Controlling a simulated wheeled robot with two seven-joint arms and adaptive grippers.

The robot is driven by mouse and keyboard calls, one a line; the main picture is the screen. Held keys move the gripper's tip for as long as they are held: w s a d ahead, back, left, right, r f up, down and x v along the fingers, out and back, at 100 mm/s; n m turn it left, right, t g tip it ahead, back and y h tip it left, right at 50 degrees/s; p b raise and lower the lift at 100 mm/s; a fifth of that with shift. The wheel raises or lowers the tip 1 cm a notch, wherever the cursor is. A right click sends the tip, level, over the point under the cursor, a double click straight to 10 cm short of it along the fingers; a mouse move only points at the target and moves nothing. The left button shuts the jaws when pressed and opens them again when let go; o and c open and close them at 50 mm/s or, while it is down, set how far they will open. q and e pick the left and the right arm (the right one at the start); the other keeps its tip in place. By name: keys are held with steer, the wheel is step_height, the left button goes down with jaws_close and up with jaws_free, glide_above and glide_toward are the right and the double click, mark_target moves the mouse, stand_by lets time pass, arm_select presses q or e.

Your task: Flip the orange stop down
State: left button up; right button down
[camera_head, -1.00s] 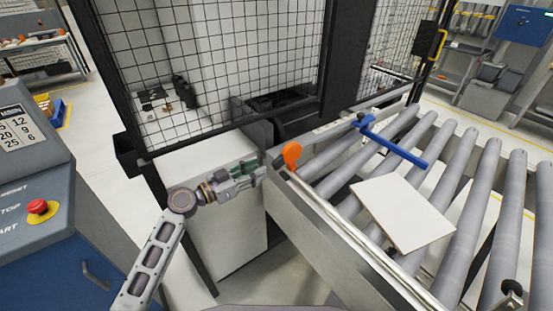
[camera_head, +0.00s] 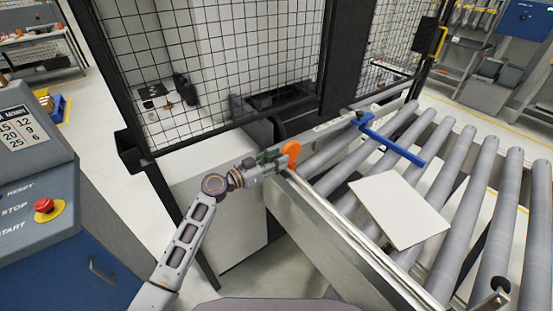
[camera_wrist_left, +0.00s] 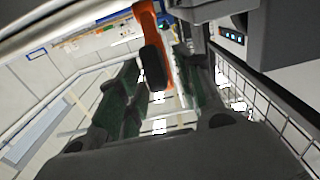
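The orange stop (camera_head: 291,149) stands upright at the near left edge of the roller conveyor, by the end of the metal rail. My left gripper (camera_head: 273,157) is right beside it, on its left, with the fingertips close to the stop. In the left wrist view the orange stop (camera_wrist_left: 152,40) with its dark end lies between the two green-padded fingers (camera_wrist_left: 160,95), which stand apart with gaps visible. Contact with the stop cannot be made out. My right gripper is not in view.
A white panel (camera_head: 400,208) lies on the rollers (camera_head: 470,180). A blue bar (camera_head: 392,142) reaches over the rollers behind it. A mesh guard (camera_head: 230,70) stands behind my left arm. A control console with a red button (camera_head: 44,205) is at the left.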

arm_select(q)
steer(key=shift+c, duration=0.9)
jaws_close()
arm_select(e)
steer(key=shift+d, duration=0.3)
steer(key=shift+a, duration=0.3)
arm_select(q)
steer(key=shift+w, duration=0.1)
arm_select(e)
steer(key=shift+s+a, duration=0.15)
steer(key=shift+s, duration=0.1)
